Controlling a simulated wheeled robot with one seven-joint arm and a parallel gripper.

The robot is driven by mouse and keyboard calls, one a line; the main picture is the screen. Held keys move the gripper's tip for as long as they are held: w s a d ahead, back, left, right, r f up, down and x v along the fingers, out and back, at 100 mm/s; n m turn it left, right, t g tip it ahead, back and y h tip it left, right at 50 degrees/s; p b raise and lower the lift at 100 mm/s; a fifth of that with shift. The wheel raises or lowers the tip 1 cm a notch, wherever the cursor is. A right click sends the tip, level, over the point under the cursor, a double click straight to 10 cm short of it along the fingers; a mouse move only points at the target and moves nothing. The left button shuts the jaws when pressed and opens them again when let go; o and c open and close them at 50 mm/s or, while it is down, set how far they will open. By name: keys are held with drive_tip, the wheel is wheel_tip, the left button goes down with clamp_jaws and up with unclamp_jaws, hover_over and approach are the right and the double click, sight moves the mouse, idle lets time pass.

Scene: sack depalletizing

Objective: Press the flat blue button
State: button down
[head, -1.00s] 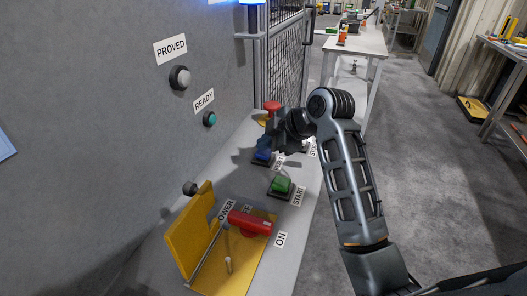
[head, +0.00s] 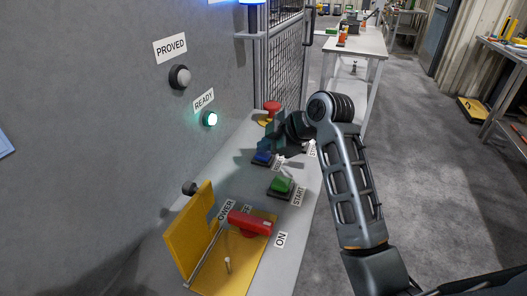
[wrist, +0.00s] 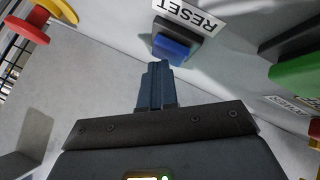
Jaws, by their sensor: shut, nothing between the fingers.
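The flat blue button (head: 262,158) sits on a dark base on the grey console. In the wrist view the blue button (wrist: 174,44) lies beside a RESET label, just beyond my fingertips. My gripper (head: 268,146) is shut and empty, close above the blue button; in the wrist view its closed fingers (wrist: 160,70) point at the button. They overlap its near edge in that picture, and I cannot tell whether they touch it. The READY lamp (head: 210,119) glows bright green-white.
A green START button (head: 281,185) and a red lever switch (head: 250,222) with a yellow plate (head: 190,240) are nearer on the console. A red mushroom button (head: 272,107) on yellow stands behind. The PROVED lamp (head: 180,77) is dark. The grey wall bounds the left.

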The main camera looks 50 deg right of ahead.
sight(266, 155)
drive_tip(key=shift+r+p, duration=0.9)
drive_tip(key=shift+r, duration=0.05)
wheel_tip(266, 155, up, 5)
drive_tip(key=p, duration=0.4)
idle(0.9)
